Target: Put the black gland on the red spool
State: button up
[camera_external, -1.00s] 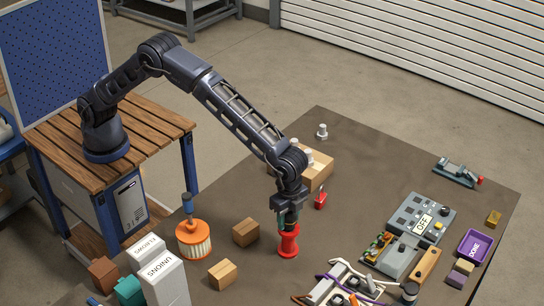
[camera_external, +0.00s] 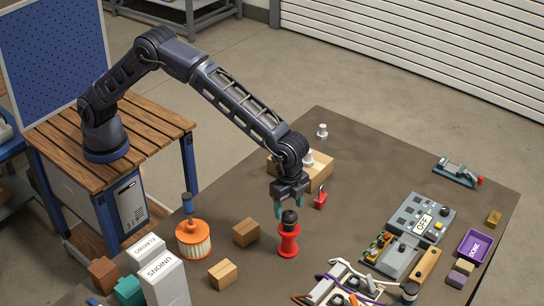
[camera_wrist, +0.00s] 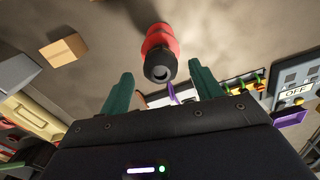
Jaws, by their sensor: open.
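The red spool (camera_external: 288,246) stands upright on the brown table in the external view. The black gland (camera_external: 289,218) sits on top of the spool; both also show in the wrist view, the gland (camera_wrist: 160,70) in front of the red spool (camera_wrist: 158,36). My gripper (camera_external: 291,207) is open and empty, its teal fingers apart just above the gland. In the wrist view the two fingertips stand on either side, below the gland, clear of it. How the gland seats on the spool is not clear.
Two wooden blocks (camera_external: 246,232) and an orange filter (camera_external: 194,240) stand left of the spool. A small red part (camera_external: 320,199) and a larger wooden block (camera_external: 318,176) are behind it. A grey OFF panel (camera_external: 420,218) and purple tray (camera_external: 475,246) lie right.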

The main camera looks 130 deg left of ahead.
aim_at(288, 209)
notch_tip(288, 209, up, 7)
jog(key=shift+f, duration=0.1)
jog(key=s+d+r+t, duration=0.1)
jog(key=s+r, duration=0.6)
jog(key=s, duration=0.3)
jog(key=s+d+r+n+t, duration=0.1)
jog(key=s+r, duration=0.6)
jog(key=s, duration=0.3)
jog(key=s+d+r, duration=0.1)
jog(key=s+r, duration=0.6)
jog(key=s, duration=0.3)
jog(key=s+f+t, duration=0.1)
jog(key=s+f, duration=0.1)
jog(key=s, duration=0.9)
jog(key=s+d+f, duration=0.1)
jog(key=s+f, duration=0.1)
jog(key=s, duration=0.9)
jog(key=s+d+f+n+t, duration=0.1)
jog(key=s+f, duration=0.2)
jog(key=s, duration=0.8)
jog(key=shift+s+d+t, duration=0.25)
jog(key=shift+s+t, duration=0.05)
jog(key=shift+s, duration=0.1)
